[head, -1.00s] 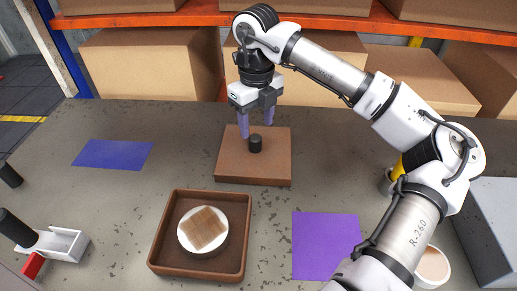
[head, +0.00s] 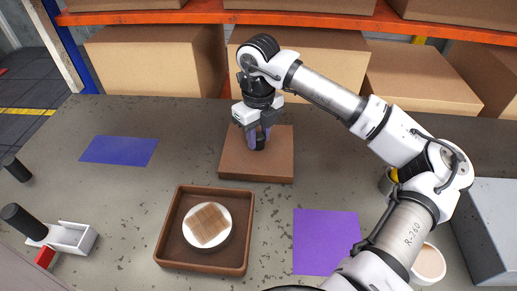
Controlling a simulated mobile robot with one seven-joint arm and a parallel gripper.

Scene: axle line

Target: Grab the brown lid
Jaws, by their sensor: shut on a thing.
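The brown lid (head: 240,163) is a flat square board with a black knob (head: 260,145) at its middle. It lies on the grey table behind the brown tray. The fingers partly hide the knob.
A brown open tray (head: 160,246) holds a white round plate with a wooden square piece on it. A blue mat (head: 119,151) lies left, a purple mat (head: 327,242) right. A white holder (head: 72,238) stands at the front left. Cardboard boxes (head: 158,68) line the back shelf.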

